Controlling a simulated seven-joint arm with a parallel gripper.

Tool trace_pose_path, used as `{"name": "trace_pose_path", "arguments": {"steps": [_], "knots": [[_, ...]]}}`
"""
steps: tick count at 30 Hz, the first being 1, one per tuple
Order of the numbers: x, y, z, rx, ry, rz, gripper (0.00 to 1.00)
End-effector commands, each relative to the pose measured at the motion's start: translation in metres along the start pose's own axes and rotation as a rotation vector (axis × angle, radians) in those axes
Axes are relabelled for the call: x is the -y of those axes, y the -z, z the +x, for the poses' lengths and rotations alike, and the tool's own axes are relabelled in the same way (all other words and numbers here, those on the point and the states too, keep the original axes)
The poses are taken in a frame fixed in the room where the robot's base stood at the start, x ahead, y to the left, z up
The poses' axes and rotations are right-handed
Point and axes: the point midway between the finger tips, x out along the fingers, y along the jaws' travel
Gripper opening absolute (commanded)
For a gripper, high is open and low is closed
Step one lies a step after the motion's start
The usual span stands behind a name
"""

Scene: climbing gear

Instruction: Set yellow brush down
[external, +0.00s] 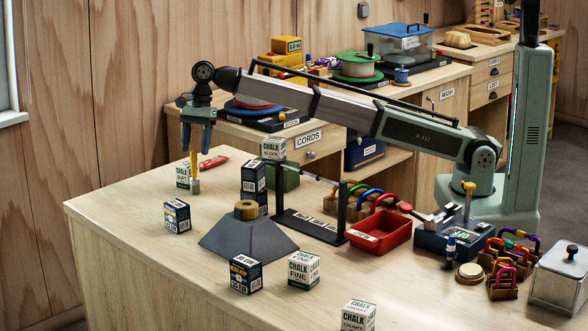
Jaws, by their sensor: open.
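The yellow brush (194,168) is upright below my gripper (197,150), at the far left part of the table. Its yellow handle reaches up to between the blue-grey fingers, and its paler, broader end (195,186) is down at or very near the tabletop. My gripper points straight down and is open around the top of the handle. I cannot tell whether a finger still touches the handle. The brush overlaps the right side of a white and green chalk box (182,177) in this view.
A red item (214,161) lies behind the brush. A dark box (177,217) stands in front, and stacked dark boxes (254,178) stand to the right. A grey pyramid-shaped block (247,236), a black rack (310,222) and a red tray (379,232) take up the middle.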

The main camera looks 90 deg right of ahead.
Motion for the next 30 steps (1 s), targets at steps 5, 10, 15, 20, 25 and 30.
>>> {"name": "trace_pose_path", "arguments": {"steps": [5,10,15,20,25,30], "knots": [[-0.001,0.0,0.03,-0.001,-0.002,0.0,0.56],[-0.001,0.0,0.052,0.0,-0.001,-0.001,0.56],[0.0,0.0,0.066,0.0,0.0,0.0,0.56],[0.0,0.0,0.071,0.0,0.001,0.0,0.56],[0.0,0.0,0.072,0.0,0.001,0.0,0.56],[0.0,0.0,0.072,0.0,0.001,0.0,0.52]]}}
